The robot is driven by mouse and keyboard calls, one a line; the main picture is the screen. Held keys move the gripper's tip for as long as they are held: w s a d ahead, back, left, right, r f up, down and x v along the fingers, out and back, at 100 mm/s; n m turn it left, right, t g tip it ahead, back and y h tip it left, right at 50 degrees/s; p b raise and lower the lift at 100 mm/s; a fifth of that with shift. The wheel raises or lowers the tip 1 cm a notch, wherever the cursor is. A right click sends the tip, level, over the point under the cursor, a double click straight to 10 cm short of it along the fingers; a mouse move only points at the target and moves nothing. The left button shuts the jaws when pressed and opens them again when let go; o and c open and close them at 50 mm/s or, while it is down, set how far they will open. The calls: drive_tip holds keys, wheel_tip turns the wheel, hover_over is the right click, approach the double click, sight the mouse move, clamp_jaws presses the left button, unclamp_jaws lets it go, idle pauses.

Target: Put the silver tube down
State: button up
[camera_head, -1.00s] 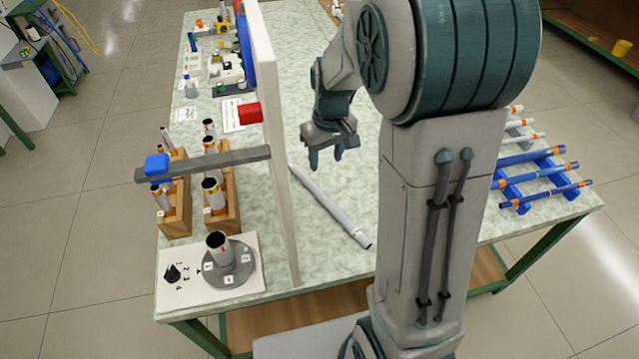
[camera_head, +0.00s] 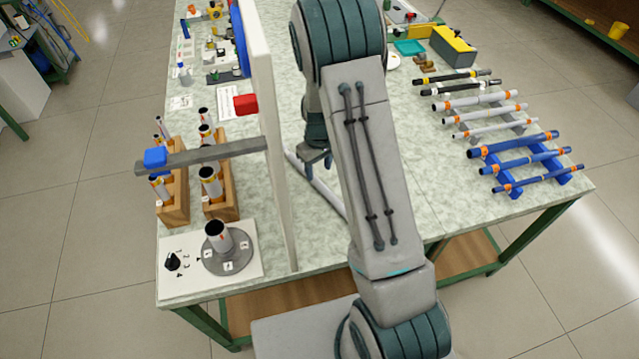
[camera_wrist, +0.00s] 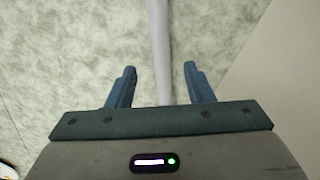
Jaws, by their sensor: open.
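The long silver tube (camera_head: 328,194) lies on the pale green tabletop (camera_head: 297,104), to the right of the upright white board. My arm hides part of it in the head view. In the wrist view the tube (camera_wrist: 159,45) runs down the middle, passing between the two blue fingers. My gripper (camera_head: 315,164) is over the tube, and its fingers (camera_wrist: 160,70) are spread with a visible gap on each side of the tube. The tube's lower end is hidden by my gripper in the wrist view.
The white board (camera_head: 274,140) stands close to my gripper's left. A grey bar (camera_head: 215,156) crosses it above wooden holders (camera_head: 222,200) with tubes. A short tube (camera_head: 218,237) stands on a grey disc. Racked blue (camera_head: 512,147) and white rods lie at right.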

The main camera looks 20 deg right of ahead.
sight(318, 182)
drive_tip(key=shift+a+f+p, duration=0.1)
drive_tip(key=shift+f+p, duration=0.7)
drive_tip(key=shift+f, duration=2.05)
clamp_jaws()
